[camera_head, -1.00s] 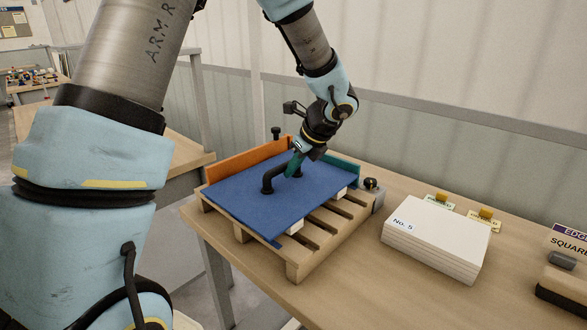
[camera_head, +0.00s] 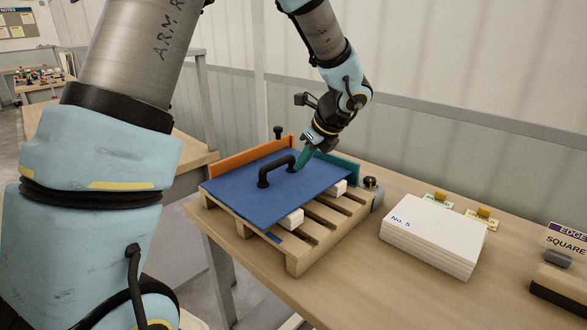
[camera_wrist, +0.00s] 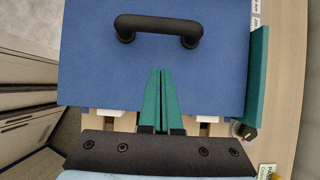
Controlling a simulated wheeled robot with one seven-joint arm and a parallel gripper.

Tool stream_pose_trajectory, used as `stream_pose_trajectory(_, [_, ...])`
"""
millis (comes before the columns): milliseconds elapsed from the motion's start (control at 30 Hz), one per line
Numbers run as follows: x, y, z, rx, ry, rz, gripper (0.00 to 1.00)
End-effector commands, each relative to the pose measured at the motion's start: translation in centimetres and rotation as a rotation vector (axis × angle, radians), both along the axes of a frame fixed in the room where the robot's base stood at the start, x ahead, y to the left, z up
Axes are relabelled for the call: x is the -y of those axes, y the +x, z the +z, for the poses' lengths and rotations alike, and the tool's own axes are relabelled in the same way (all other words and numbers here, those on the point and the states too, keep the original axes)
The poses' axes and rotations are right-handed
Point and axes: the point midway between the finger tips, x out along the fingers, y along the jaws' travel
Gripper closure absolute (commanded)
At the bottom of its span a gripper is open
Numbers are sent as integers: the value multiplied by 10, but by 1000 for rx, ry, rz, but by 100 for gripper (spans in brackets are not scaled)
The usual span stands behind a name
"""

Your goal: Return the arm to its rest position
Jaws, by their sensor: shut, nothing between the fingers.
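My gripper (camera_head: 298,168) has two teal fingers pressed together with nothing between them. It is just past the right end of the black handle (camera_head: 277,166) in the head view. The wrist view shows the closed fingers (camera_wrist: 161,73) pointing at the handle (camera_wrist: 158,24), apart from it. The handle stands on the blue panel (camera_head: 250,195), which lies over the wooden pallet (camera_head: 303,258). White blocks (camera_head: 291,219) show under the panel's near edge. My arm reaches down from above.
An orange fence (camera_head: 240,158) and a teal fence (camera_head: 345,168) border the pallet's far sides. A dark knob (camera_head: 370,182) stands right of it. A white stack marked No. 5 (camera_head: 432,240) lies farther right on the wooden table (camera_head: 345,285). Air above the stack is clear.

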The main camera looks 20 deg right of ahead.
Motion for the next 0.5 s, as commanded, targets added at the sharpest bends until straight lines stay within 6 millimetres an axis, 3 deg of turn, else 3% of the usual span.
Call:
stream_pose_trajectory(233, [12,-23,41,0,-1,-1,100])
stream_pose_trajectory(500, [18,-33,61,-3,2,1,100])
